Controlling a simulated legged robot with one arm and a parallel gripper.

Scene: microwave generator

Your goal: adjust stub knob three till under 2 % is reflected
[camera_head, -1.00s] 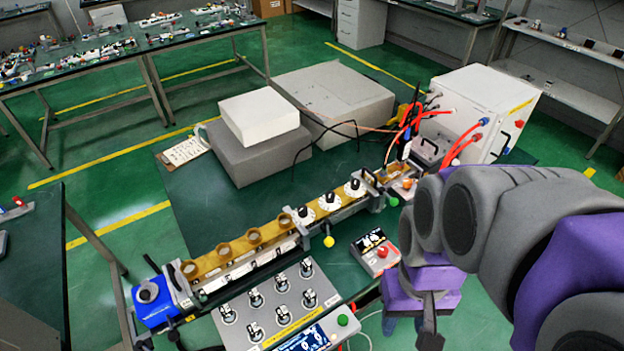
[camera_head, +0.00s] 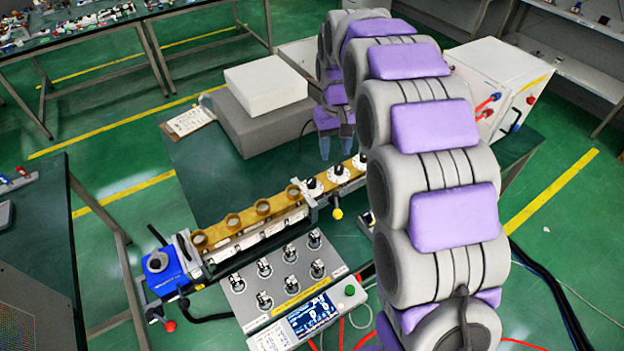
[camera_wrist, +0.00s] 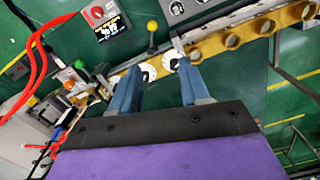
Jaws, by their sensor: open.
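Three white stub dials with black knobs sit in a row on the brass waveguide (camera_head: 248,217): a left one (camera_head: 313,185), a middle one (camera_head: 338,173) and a right one (camera_head: 359,161), partly covered by my arm. I cannot read their numbers. My gripper (camera_head: 336,150) is open above and behind the row, its blue fingers pointing down. In the wrist view, my gripper (camera_wrist: 158,68) shows two dials between its fingers, one (camera_wrist: 172,60) near the right finger and one (camera_wrist: 148,72) near the left. The third is hidden there. The console's screen (camera_head: 313,315) is too small to read.
A control panel (camera_head: 240,283) with several knobs stands in front of the waveguide. A yellow-tipped lever (camera_head: 337,214) sticks out nearby. Grey and white boxes (camera_head: 265,88) stand behind. A small box with a red knob (camera_wrist: 98,12) and red cables (camera_wrist: 35,70) show in the wrist view.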

